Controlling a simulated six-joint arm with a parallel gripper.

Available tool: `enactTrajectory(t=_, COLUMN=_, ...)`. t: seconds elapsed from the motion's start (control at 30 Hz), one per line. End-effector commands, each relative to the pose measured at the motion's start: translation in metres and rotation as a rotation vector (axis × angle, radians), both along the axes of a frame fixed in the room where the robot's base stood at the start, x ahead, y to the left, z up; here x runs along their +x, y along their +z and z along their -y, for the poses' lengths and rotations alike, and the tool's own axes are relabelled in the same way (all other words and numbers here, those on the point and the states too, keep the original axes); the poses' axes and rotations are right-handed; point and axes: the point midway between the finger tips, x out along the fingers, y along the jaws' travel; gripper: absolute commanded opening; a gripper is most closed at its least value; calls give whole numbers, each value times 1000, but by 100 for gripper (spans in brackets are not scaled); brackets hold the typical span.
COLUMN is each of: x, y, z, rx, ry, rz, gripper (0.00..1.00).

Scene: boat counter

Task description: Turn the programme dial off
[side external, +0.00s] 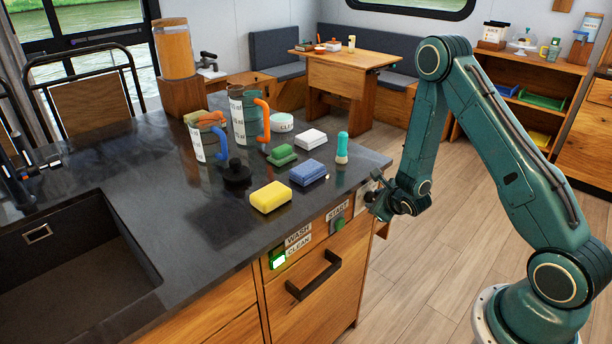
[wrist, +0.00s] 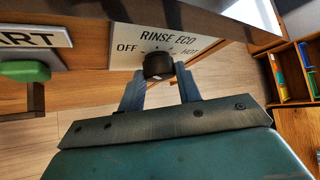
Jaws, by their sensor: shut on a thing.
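The programme dial (wrist: 158,66) is a black knob on a pale plate (wrist: 200,42) marked OFF, RINSE, ECO and HOT in the wrist view. My gripper (wrist: 160,78) has its two blue-grey fingers on either side of the dial and is shut on it. The dial's pointer is hard to make out, so I cannot tell its setting. In the side external view, my gripper (side external: 380,207) is at the right end of the counter front and largely hides the dial.
A dark drawer handle (side external: 314,277) projects below. Sponges, mugs and a bottle (side external: 342,148) stand on the dark counter (side external: 215,228).

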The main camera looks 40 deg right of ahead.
Motion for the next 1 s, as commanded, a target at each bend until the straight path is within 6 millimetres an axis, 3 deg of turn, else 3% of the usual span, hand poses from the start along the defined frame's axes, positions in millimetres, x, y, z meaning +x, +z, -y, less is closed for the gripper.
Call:
enactTrajectory(t=0.03, x=0, y=1, z=1, rx=-1, ry=-2, rz=0, gripper=40)
enactTrajectory(t=0.1, x=0, y=1, z=1, rx=-1, ry=-2, rz=0, gripper=53)
enactTrajectory(t=0.13, x=0, y=1, z=1, rx=-1, ry=-2, rz=0, gripper=56)
enactTrajectory(t=0.63, x=-4, y=4, z=-3, rx=-1, ry=1, rz=1, gripper=56)
enactTrajectory(t=1.0, x=-33, y=28, z=-19, rx=-2, ry=2, rz=0, gripper=56)
